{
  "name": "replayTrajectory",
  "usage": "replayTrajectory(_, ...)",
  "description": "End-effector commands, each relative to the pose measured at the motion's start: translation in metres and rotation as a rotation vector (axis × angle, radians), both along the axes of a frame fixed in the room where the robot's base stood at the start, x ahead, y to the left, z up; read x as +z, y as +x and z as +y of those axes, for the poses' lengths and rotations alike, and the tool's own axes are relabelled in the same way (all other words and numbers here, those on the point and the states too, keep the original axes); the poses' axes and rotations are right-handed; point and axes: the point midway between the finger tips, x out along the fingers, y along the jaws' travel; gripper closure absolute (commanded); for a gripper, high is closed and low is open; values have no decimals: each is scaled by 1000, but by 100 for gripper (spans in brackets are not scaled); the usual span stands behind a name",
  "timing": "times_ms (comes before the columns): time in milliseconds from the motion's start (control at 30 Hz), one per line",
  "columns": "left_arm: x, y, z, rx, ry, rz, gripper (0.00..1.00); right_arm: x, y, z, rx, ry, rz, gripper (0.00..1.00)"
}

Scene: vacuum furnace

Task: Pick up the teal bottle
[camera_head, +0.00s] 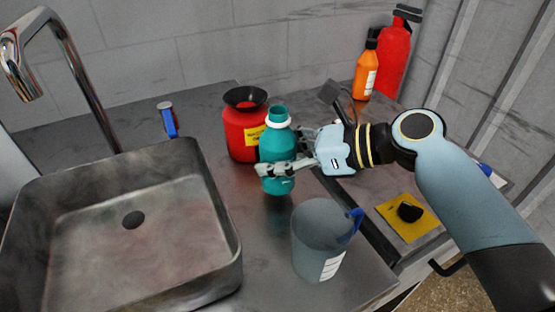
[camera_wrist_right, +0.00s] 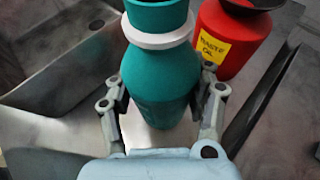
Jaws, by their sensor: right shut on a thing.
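The teal bottle (camera_head: 279,148) stands upright at the middle of the grey counter, with a white ring below its teal mouth. My right gripper (camera_head: 271,170) reaches in from the right and is shut on the bottle's body. In the right wrist view, the bottle (camera_wrist_right: 157,75) fills the middle, with a finger of the right gripper (camera_wrist_right: 160,96) on each side of it. The bottle's base looks on or very near the counter; I cannot tell which. My left gripper does not show.
A red waste oil can (camera_head: 240,128) with a black funnel top stands just behind the bottle. A grey cup (camera_head: 318,250) with a blue handle stands in front. The sink (camera_head: 215,240) lies left. An orange bottle (camera_head: 366,72) and a red extinguisher (camera_head: 394,60) stand at the back right.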

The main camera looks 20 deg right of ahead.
Motion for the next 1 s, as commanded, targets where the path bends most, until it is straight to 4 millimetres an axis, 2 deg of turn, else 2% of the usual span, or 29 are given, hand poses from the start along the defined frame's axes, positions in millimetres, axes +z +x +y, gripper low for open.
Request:
replayTrajectory(500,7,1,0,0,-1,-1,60,48,0,0,0,-1,-3,85)
replayTrajectory(1000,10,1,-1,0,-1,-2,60,71,1,0,1,1,-3,85)
